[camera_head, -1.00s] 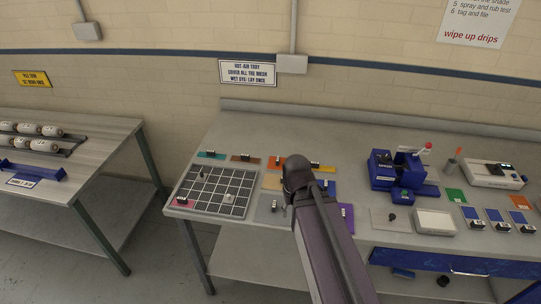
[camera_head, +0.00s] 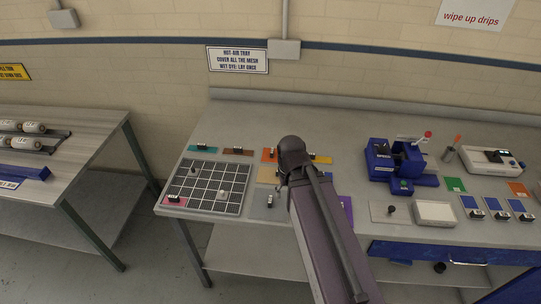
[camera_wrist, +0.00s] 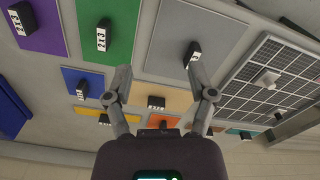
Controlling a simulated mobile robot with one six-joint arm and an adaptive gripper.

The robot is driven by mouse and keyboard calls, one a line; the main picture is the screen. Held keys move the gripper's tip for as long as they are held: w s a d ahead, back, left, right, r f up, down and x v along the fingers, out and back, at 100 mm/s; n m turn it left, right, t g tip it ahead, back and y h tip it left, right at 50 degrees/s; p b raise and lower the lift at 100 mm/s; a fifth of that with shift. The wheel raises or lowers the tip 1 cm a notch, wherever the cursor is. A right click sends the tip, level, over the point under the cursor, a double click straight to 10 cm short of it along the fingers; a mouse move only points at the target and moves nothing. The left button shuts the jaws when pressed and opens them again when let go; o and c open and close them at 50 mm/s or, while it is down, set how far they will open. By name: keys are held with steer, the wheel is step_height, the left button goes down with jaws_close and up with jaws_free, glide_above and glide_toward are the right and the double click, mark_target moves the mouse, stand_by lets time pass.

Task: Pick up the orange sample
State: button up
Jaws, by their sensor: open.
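The orange sample (camera_head: 267,156) is a flat card in the back row on the bench, partly hidden by my arm in the head view. In the wrist view the orange sample (camera_wrist: 163,121) shows beyond my gripper, partly covered by the gripper body. My gripper (camera_wrist: 158,72) is open and empty, its two fingers spread above the samples. In the head view my gripper (camera_head: 285,182) hangs over the rows of samples, its fingers mostly hidden.
A mesh tray (camera_head: 208,187) lies to the left with a pink sample on its corner. Teal (camera_head: 203,149) and brown (camera_head: 238,152) samples lie left of the orange one. A blue machine (camera_head: 395,165) stands to the right. The back of the bench is clear.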

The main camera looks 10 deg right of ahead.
steer(key=shift+o, duration=0.3)
steer(key=shift+w, duration=0.3)
step_height(320, 180, up, 4)
steer(key=n+p, duration=0.4)
steer(key=n, duration=1)
glide_above(272, 150)
steer(key=shift+s+r, duration=0.2)
steer(key=shift+f, duration=0.15)
step_height(272, 150, down, 8)
steer(key=b, duration=0.8)
steer(key=shift+f, duration=0.2)
steer(key=shift+w+f+b, duration=0.1)
steer(key=shift+f+b, duration=2.5)
steer(key=shift+b, duration=0.15)
steer(key=shift+c, duration=0.2)
